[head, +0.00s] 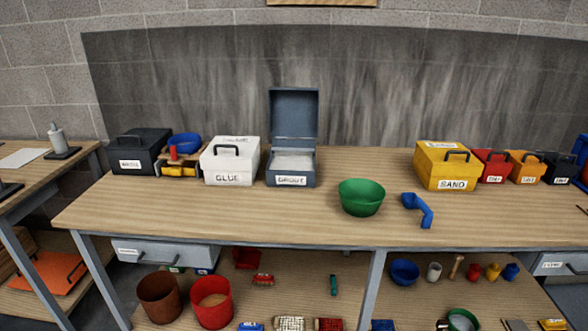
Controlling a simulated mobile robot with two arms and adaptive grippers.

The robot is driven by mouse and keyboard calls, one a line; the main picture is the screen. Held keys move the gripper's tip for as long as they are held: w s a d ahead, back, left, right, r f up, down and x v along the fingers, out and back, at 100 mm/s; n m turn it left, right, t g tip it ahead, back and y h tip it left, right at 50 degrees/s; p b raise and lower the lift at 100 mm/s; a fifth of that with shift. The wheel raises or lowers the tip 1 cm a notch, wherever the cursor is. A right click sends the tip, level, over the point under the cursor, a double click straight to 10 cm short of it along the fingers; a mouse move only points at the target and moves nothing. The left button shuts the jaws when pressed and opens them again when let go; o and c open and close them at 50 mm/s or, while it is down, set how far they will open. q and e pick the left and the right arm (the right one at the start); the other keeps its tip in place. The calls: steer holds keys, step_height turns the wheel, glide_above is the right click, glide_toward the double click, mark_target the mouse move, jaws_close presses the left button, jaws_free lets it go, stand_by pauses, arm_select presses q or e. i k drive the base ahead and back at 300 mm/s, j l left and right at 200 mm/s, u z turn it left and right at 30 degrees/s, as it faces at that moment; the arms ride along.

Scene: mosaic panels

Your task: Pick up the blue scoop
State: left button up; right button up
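The blue scoop (417,207) lies on the wooden workbench top, right of the middle, near the front edge. Its square cup points to the back left and its handle bends toward the front. It lies apart from the green bowl (361,197) to its left. Neither of my grippers shows in the head view.
On the bench (250,215) stand an open grey grout box (291,168), a white glue box (230,161), a black box (141,152) and a yellow sand box (447,166). Smaller boxes stand at right. The front strip is mostly clear. Buckets and tools fill the lower shelf.

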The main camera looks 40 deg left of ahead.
mark_target(410, 200)
steer(key=i+l+u, duration=0.1)
steer(key=u, duration=0.4)
steer(key=i+l+u, duration=0.15)
steer(key=l, duration=0.25)
steer(key=i+l+u, duration=0.1)
steer(key=l, duration=0.3)
steer(key=i+l+u, duration=0.15)
steer(key=l, duration=0.3)
steer(key=i+l+u, duration=0.15)
steer(key=l, duration=0.25)
steer(key=i+l+u, duration=0.15)
steer(key=l, duration=0.3)
